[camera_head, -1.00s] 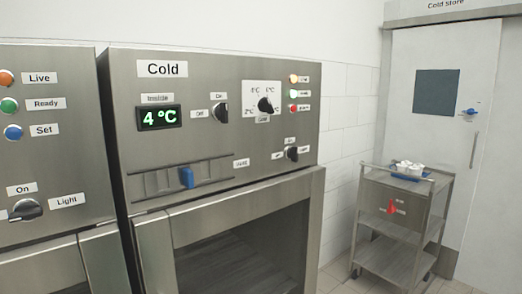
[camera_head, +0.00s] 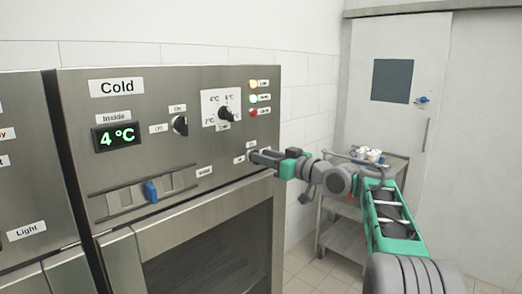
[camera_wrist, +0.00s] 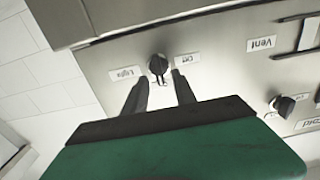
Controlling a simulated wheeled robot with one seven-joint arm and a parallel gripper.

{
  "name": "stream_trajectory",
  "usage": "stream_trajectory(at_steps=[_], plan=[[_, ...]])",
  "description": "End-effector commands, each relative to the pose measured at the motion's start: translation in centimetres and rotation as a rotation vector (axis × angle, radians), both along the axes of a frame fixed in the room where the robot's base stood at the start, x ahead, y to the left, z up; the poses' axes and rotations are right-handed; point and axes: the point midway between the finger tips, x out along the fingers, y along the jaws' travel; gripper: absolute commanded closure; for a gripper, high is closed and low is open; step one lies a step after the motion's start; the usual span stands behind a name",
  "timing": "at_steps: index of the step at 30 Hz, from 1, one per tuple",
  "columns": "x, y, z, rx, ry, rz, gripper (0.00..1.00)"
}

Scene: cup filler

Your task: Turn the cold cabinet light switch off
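The cold cabinet (camera_head: 75,170) has a steel front with a "Cold" label and a green 4 °C display. Its light switch, a small dark knob (camera_wrist: 158,64), shows in the wrist view, which is upside down, between a "Light" label (camera_wrist: 126,73) and an "Off" label (camera_wrist: 187,58). The knob's grip seems to point down in that view, away from "Off". My gripper (camera_wrist: 160,79) is open, its fingertips close in front of the knob, one toward each side. I cannot tell if they touch it. In the head view my gripper (camera_head: 256,156) hides the switch.
Above the switch are a round temperature dial (camera_head: 226,113) and several indicator lamps (camera_head: 253,98). An on/off knob (camera_head: 180,126) and a blue vent slider (camera_head: 151,192) are to the left. A trolley (camera_head: 343,240) with white cups stands behind my arm, before the cold store door (camera_head: 392,120).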

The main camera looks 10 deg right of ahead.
Motion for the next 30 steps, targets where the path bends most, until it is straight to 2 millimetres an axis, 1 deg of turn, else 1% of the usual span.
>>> stream_trajectory(at_steps=[1,4,12,24,30], plan=[[0.59,0.45,0.27,0.000,0.001,0.002,0.67],[1.32,0.96,0.16,0.000,0.000,0.000,0.67],[1.48,1.08,0.01,0.000,0.000,-0.001,0.68],[1.46,1.09,0.00,-0.001,0.001,-0.001,1.00],[1.46,1.09,0.00,-0.001,0.001,-0.001,1.00]])
